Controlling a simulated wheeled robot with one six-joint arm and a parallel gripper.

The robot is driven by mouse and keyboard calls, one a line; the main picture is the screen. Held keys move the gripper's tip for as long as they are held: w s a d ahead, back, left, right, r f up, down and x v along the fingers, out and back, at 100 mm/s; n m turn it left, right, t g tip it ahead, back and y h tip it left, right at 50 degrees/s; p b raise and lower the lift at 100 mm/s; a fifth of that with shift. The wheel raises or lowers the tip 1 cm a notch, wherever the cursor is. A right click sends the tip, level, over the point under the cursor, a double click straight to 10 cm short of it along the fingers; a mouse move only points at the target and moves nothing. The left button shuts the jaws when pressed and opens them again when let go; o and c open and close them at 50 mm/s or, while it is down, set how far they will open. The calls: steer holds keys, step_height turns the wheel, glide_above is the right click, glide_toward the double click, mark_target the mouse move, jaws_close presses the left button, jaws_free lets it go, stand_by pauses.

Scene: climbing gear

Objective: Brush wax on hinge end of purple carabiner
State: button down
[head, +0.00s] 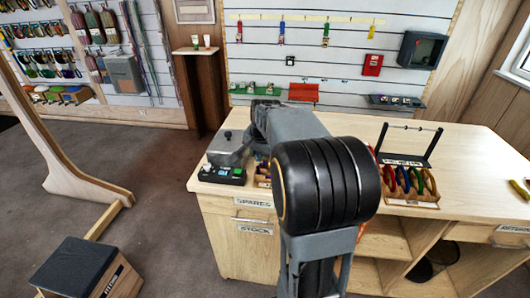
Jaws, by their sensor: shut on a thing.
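My arm rises through the middle of the head view, and its dark joint and grey links cover part of the wooden counter (470,150). My gripper is hidden behind the arm, so its fingers and anything in them do not show. A wooden rack (411,200) on the counter holds several coloured carabiners (413,180), among them red, green and blue ones. I cannot pick out a purple carabiner for certain. No wax or brush can be made out for sure.
A grey lidded box (229,146) and a black tray of small parts (222,175) stand at the counter's left end. A black stand (409,145) rises behind the rack. A small yellow-and-black item (520,188) lies at far right.

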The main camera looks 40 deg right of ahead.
steer(key=shift+w+a, duration=0.15)
steer(key=shift+a, duration=0.05)
stand_by(0.3)
steer(key=shift+r+p, duration=2.35)
steer(key=shift+r, duration=0.65)
steer(key=shift+r+p, duration=1.25)
steer(key=shift+r, duration=0.35)
steer(key=shift+f, duration=0.15)
